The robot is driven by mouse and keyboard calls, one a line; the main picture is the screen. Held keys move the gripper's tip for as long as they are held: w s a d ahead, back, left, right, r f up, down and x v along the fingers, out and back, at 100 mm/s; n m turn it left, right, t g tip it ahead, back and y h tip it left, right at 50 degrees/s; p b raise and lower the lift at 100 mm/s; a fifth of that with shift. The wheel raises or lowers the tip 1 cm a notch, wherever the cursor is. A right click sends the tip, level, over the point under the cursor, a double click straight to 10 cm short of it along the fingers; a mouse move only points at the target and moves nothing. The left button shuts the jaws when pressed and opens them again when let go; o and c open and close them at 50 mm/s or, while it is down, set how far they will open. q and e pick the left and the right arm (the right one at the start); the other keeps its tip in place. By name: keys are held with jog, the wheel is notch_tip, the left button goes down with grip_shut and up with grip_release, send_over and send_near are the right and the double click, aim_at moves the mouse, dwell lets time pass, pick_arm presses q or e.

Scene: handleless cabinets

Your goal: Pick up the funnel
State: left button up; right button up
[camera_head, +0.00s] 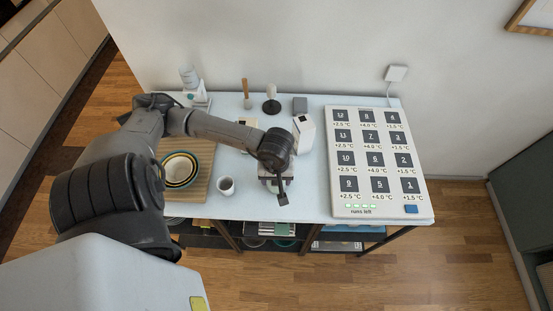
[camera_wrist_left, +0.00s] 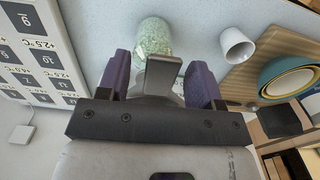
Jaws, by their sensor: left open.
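A grey piece with a flat tab, which looks like the funnel (camera_wrist_left: 163,74), lies between the purple-padded fingers of my left gripper (camera_wrist_left: 159,66) in the left wrist view. The fingers are open on either side of it, with gaps showing, so it does not look clamped. A clear jar with pale green contents (camera_wrist_left: 154,36) stands just beyond it. In the head view my left gripper (camera_head: 276,184) points down near the table's front edge, and my arm hides most of what is under it. My right gripper is not in view.
A white cup (camera_head: 226,186) and nested bowls (camera_head: 181,169) on a wooden board (camera_head: 203,160) are left of the gripper. A white panel with dark squares (camera_head: 379,163) lies to the right. Small items, including a grey block (camera_head: 300,104), line the back of the white table (camera_head: 313,190).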

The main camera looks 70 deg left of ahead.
pick_arm(q)
jog(key=shift+f, duration=0.1)
jog(key=c, duration=1)
